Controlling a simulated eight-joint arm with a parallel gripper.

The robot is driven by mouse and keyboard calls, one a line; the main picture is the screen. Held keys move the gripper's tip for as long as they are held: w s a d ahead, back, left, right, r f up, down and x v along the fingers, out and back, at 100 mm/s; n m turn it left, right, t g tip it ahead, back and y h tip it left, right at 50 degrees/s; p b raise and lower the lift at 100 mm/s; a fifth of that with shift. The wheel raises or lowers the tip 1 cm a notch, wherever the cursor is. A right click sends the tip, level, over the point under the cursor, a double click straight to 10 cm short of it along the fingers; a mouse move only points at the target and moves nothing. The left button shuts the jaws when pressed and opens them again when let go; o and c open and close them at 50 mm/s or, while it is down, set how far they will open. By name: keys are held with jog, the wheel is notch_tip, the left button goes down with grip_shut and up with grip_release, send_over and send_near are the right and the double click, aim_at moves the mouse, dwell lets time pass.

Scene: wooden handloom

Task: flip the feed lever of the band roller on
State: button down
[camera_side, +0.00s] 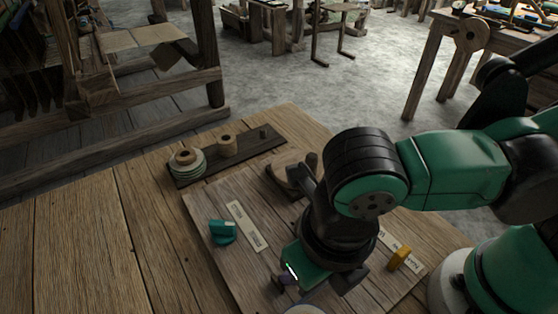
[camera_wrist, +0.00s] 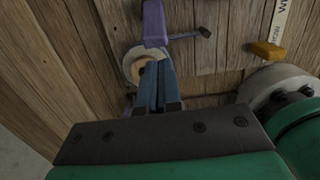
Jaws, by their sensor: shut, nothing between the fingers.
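In the wrist view, a round pale roller end with a wooden core (camera_wrist: 131,62) lies partly behind my gripper's fingers. A purple lever-like block (camera_wrist: 154,22) stands just beyond the fingertips, and a thin metal rod with a dark knob (camera_wrist: 205,32) reaches right from beside it. I cannot tell for certain which piece is the feed lever. My gripper (camera_wrist: 159,64) is shut and empty, its blue-grey fingers close together over the roller's edge. Whether they touch the purple block cannot be told. In the side view my wrist hides most of this spot; a pale round rim (camera_side: 305,309) shows at the bottom edge.
A yellow block (camera_side: 399,258) sits by a label strip on the right; both show in the wrist view. A teal block (camera_side: 222,232) and another label strip (camera_side: 246,226) are on the left of the board. The table's left part is clear.

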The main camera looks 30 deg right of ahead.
jog(key=shift+w+f, duration=0.15)
jog(key=shift+f, duration=1.7)
jog(key=shift+w+r, duration=0.1)
jog(key=shift+w+r+g, duration=0.25)
jog(key=shift+w+g, duration=0.15)
jog(key=shift+g, duration=0.4)
jog(key=shift+w+r, duration=0.3)
jog(key=shift+w, duration=0.5)
jog(key=shift+w+r, duration=0.1)
jog(key=shift+w, duration=0.85)
jog(key=shift+r, duration=0.15)
jog(key=shift+r, duration=0.65)
jog(key=shift+r, duration=0.1)
